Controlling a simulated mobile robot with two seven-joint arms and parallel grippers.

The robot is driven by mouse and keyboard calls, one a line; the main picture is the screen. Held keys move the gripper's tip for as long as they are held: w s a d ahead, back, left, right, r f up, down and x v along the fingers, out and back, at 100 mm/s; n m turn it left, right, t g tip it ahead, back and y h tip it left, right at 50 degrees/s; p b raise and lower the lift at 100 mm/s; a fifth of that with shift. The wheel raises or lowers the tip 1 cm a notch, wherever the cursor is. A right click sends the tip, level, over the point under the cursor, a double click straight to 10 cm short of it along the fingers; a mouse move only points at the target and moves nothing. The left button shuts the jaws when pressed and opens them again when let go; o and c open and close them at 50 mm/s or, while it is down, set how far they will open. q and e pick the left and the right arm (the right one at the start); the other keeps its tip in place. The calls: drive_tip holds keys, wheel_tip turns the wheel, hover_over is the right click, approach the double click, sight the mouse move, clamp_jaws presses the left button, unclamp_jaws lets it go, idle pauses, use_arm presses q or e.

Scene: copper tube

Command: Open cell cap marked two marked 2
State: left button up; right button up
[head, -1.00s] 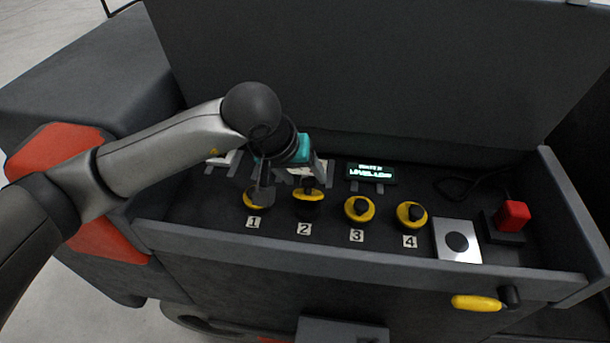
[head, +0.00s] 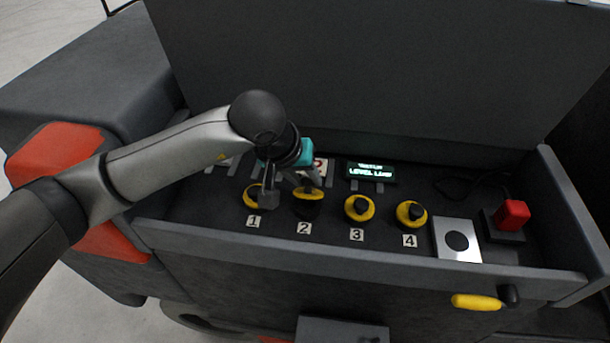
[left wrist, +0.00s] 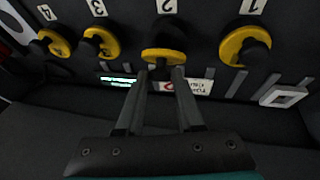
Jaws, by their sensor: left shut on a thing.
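The cell cap marked 2 is a yellow disc (head: 310,192) with a dark knob, behind the label 2 (head: 304,229). It looks tilted up and back, with a black round part (head: 307,210) showing in front of it. It also shows in the left wrist view (left wrist: 162,56), where the picture is turned round. My left gripper (left wrist: 162,72) is behind the cap, its two fingers shut on the cap's dark knob. In the head view the gripper (head: 308,181) is partly hidden by its own wrist. My right gripper is not in view.
Cap 1 (head: 252,196) is close to the left of my gripper; cap 3 (head: 359,208) and cap 4 (head: 411,214) sit flat to the right. A lit display (head: 371,171) stands behind. A silver plate (head: 458,241) and red button (head: 513,214) are further right.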

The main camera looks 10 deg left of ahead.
use_arm(q)
clamp_jaws()
drive_tip(key=shift+w+r, duration=0.1)
drive_tip(key=shift+w, duration=0.05)
drive_tip(key=shift+w+r+g+b, duration=0.1)
drive_tip(key=shift+w+g+b, duration=0.4)
drive_tip(key=shift+g, duration=0.4)
drive_tip(key=shift+w+r+n+g+b, duration=0.1)
drive_tip(key=shift+w+n+g+b, duration=0.1)
drive_tip(key=shift+w+g+b, duration=0.6)
drive_tip(key=shift+w+n+g+b, duration=0.2)
drive_tip(key=shift+w+g+b, duration=0.3)
drive_tip(key=shift+g, duration=0.5)
drive_tip(key=o, duration=0.9)
unclamp_jaws()
drive_tip(key=shift+o, duration=0.2)
drive_tip(key=shift+r, duration=0.1)
